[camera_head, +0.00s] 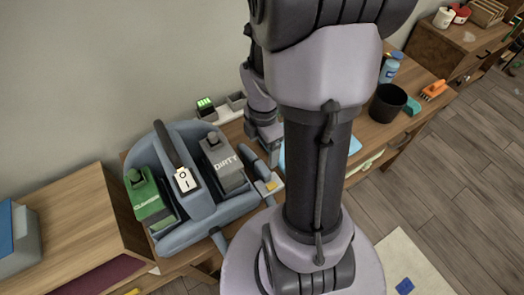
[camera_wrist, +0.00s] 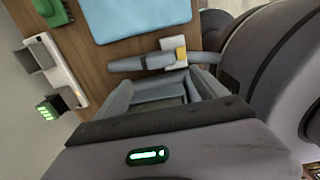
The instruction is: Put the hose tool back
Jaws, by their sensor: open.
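The hose tool, with a blue-grey handle and a white and yellow head, shows in the head view (camera_head: 266,183) just right of the cleaning machine (camera_head: 196,215). The machine is blue-grey, with a green tank, a grey tank marked DIRTY and a switch. In the wrist view the hose tool (camera_wrist: 150,61) lies crosswise just beyond my fingertips, over the wooden top. My gripper (camera_wrist: 160,80) is open, with no grasp on the tool visible. In the head view my gripper (camera_head: 270,150) is partly hidden, close to the tool. Whether it touches the tool I cannot tell.
A light blue cloth (camera_wrist: 140,15) lies past the tool. A white strip with a green-lit block (camera_wrist: 48,107) stands to the left by the wall. A black cup (camera_head: 387,103), a blue bottle (camera_head: 390,68) and an orange brush (camera_head: 434,90) are at the right. My arm hides the bench's middle.

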